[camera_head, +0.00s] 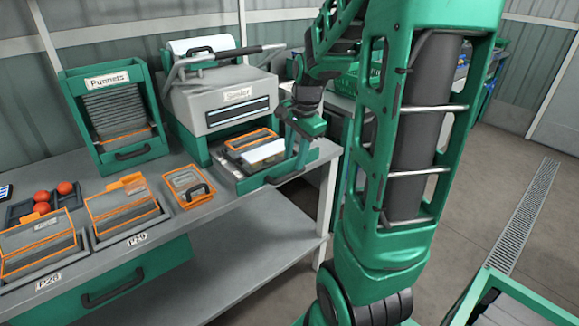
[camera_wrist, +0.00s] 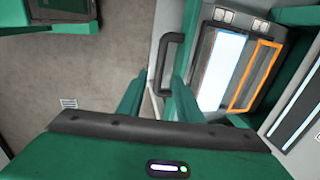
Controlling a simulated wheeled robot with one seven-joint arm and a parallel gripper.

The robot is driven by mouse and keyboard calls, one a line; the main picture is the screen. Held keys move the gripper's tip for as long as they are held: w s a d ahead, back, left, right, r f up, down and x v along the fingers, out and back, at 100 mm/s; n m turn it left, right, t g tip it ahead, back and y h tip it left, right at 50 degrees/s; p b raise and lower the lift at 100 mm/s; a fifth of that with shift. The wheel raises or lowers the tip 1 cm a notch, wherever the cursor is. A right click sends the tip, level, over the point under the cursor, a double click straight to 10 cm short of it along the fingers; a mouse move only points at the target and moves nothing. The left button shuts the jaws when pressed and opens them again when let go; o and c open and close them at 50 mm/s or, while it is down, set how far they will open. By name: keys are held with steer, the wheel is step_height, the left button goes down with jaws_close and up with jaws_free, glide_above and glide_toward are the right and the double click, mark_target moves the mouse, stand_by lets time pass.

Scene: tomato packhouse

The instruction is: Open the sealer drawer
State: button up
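The sealer (camera_head: 225,105) is a grey machine with a green base and a lever on top, on the bench. Its drawer (camera_head: 240,185) stands out in front of the body, so its inside shows, with orange-edged frames and a pale white panel (camera_wrist: 222,70) in it. The dark bar handle (camera_head: 286,176) is on the drawer's front; it also shows in the wrist view (camera_wrist: 171,62). My gripper (camera_wrist: 157,95) is open, its green fingers apart near the handle. The handle appears beyond the fingertips, towards the right finger; contact cannot be told. In the head view my gripper (camera_head: 300,145) is above the drawer front.
A green punnet rack (camera_head: 112,150) stands left of the sealer. An orange-edged tray (camera_head: 187,186) lies left of the drawer. More trays and red tomatoes (camera_head: 42,207) are at the bench's left. A bench drawer handle (camera_head: 112,288) is below. Grey floor is open right of the bench.

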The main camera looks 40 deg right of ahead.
steer(key=r, duration=0.3)
steer(key=s+r, duration=0.1)
steer(key=r, duration=0.1)
stand_by(0.5)
steer(key=s+a+f+n+g, duration=0.1)
steer(key=s+a+n, duration=0.3)
steer(key=s, duration=0.6)
steer(key=s+a+f+n+g, duration=0.1)
steer(key=s+a+n, duration=0.3)
steer(key=s+n, duration=0.4)
steer(key=shift+s+f, duration=0.9)
steer(key=shift+s, duration=0.15)
steer(key=shift+a, duration=0.1)
steer(key=shift+w+f, duration=0.25)
steer(key=shift+w, duration=0.35)
